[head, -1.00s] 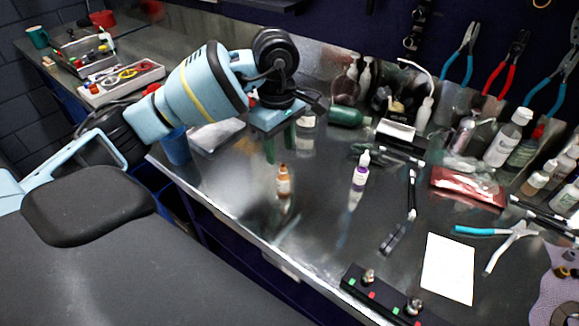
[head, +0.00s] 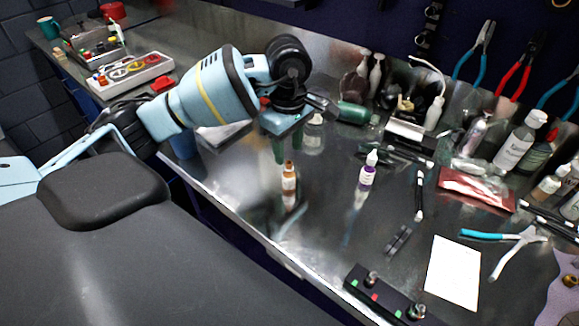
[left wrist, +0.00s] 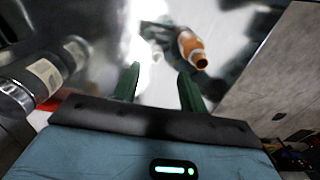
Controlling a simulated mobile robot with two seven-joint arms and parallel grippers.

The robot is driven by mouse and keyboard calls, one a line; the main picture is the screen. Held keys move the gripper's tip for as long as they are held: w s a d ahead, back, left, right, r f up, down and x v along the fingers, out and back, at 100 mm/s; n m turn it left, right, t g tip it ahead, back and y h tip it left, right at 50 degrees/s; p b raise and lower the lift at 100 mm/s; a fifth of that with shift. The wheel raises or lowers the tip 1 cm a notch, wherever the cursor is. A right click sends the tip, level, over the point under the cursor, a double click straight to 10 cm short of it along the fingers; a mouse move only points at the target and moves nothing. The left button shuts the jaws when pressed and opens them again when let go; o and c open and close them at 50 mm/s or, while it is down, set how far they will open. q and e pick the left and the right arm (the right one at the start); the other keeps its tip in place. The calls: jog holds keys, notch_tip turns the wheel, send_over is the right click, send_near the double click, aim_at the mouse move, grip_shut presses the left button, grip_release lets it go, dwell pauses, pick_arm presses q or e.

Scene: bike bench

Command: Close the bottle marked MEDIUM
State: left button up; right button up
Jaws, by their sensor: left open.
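A small orange-brown bottle (head: 289,182) with a pale label stands upright on the bench. In the left wrist view the bottle (left wrist: 190,48) shows a dark round end at its top; I cannot tell if that is an open mouth. A small white-tipped bottle with a purple band (head: 367,172) stands to its right. I cannot read MEDIUM on either. My left gripper (head: 287,149) is open and empty, pointing down just above and behind the orange bottle; its fingers (left wrist: 158,85) are apart, with the bottle beyond them. My right gripper is not in view.
A clear jar (head: 313,135) stands close beside the left gripper. A blue cup (head: 184,145) is under the left arm near the bench edge. Pliers (head: 515,240), a white sheet (head: 453,272) and a black strip (head: 385,295) lie on the right. The bench between the two small bottles is clear.

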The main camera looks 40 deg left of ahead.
pick_arm(q)
jog(key=shift+w+f+p, duration=0.15)
jog(key=shift+f, duration=1.15)
jog(key=shift+w+f+p, duration=0.1)
jog(key=shift+f+p, duration=0.05)
jog(key=shift+f, duration=1.15)
jog(key=shift+c, duration=0.3)
grip_shut()
